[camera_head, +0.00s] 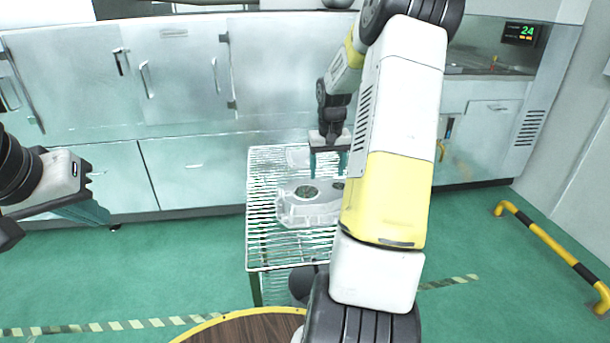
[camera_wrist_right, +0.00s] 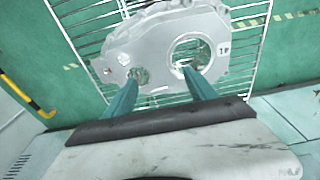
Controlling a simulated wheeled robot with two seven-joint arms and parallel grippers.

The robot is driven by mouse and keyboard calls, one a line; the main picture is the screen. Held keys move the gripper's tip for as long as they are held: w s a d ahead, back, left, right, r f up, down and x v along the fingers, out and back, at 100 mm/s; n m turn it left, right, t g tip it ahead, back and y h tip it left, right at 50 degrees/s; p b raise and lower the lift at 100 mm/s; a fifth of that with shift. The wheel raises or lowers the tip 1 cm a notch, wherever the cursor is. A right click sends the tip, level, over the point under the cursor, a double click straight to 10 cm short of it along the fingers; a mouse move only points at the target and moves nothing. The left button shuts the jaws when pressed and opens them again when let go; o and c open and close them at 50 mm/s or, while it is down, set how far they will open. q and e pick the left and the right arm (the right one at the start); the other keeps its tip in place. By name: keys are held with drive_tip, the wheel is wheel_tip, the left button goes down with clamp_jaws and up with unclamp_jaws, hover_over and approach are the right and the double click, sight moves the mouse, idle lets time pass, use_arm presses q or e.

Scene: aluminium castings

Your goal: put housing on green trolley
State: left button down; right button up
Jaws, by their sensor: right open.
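The housing (camera_head: 302,212) is a pale grey aluminium casting with round openings. It lies on the wire top of the trolley (camera_head: 262,232), whose visible leg is green; my right arm hides part of its right side. In the right wrist view, the housing (camera_wrist_right: 150,45) lies just beyond the two teal fingers of my right gripper (camera_wrist_right: 160,76). These fingers are apart with nothing held between them. In the head view, my right gripper (camera_head: 328,172) points down over the back part of the trolley. My left gripper (camera_head: 100,212) is at the far left, away from the trolley; its finger gap is unclear.
Grey metal cabinets (camera_head: 180,75) stand behind the trolley. A round wooden top with a yellow rim (camera_head: 240,330) is at the bottom. A yellow and black rail (camera_head: 550,243) stands at the right. Green floor is clear left of the trolley.

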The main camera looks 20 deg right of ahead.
drive_tip(key=s+a+r+n+t, duration=0.1)
drive_tip(key=s+a+r, duration=0.35)
drive_tip(key=r, duration=0.25)
drive_tip(key=s+a+r+t, duration=0.1)
drive_tip(key=s+a+r, duration=0.2)
drive_tip(key=a+r, duration=0.35)
drive_tip(key=s+a+r+n+t+y, duration=0.1)
drive_tip(key=s+a+r, duration=0.1)
drive_tip(key=s+a, duration=0.3)
drive_tip(key=s+a+r+n+t+y, duration=0.1)
drive_tip(key=s+a, duration=0.5)
drive_tip(key=s, duration=0.6)
drive_tip(key=shift+r+t+y, duration=0.3)
drive_tip(key=shift+r+t, duration=0.1)
drive_tip(key=shift+r, duration=0.4)
drive_tip(key=shift+s+a, duration=0.1)
